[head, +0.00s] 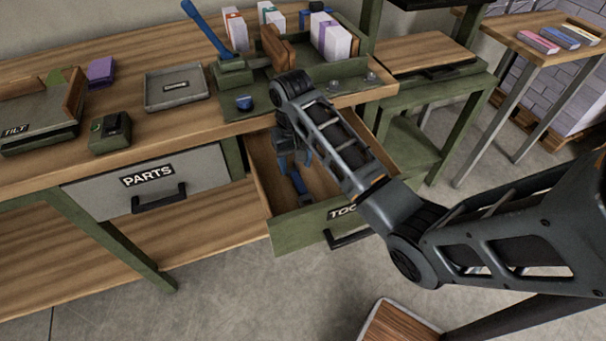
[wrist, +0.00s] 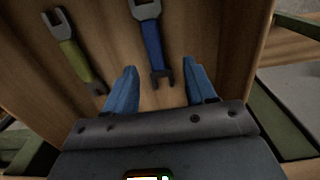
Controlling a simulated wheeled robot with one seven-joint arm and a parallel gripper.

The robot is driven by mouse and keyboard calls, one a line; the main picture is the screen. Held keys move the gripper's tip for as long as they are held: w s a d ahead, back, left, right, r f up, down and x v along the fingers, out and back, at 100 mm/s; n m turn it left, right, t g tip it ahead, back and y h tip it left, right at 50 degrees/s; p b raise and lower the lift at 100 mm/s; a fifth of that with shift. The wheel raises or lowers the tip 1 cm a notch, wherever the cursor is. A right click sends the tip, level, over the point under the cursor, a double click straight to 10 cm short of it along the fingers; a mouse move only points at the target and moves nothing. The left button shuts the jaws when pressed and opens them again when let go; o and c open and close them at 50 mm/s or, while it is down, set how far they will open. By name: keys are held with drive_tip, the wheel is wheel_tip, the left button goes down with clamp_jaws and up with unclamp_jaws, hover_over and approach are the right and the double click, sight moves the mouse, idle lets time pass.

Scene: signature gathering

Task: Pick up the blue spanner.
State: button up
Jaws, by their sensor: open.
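The blue spanner (wrist: 153,46) lies on the wooden floor of the open drawer. In the wrist view its lower end sits ahead of and between my two fingertips, and its grey open jaw points to the top. My gripper (wrist: 158,80) is open with blue fingers and holds nothing. In the head view my gripper (head: 291,160) reaches down into the open tools drawer (head: 292,234). A blue piece (head: 299,184) shows below it there, but I cannot tell whether it is the spanner or a finger.
A green spanner (wrist: 76,58) lies left of the blue one in the drawer. The drawer walls stand close around my gripper. A shut parts drawer (head: 148,190) is to the left. The bench above holds a grey tray (head: 177,90) and a green fixture (head: 235,72).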

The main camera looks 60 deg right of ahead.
sight(299, 181)
drive_tip(key=f, duration=0.4)
drive_tip(key=s+f, duration=0.1)
drive_tip(key=f, duration=0.1)
drive_tip(key=shift+d+f, duration=0.2)
drive_tip(key=shift+f, duration=0.15)
drive_tip(key=shift+w, duration=0.1)
clamp_jaws()
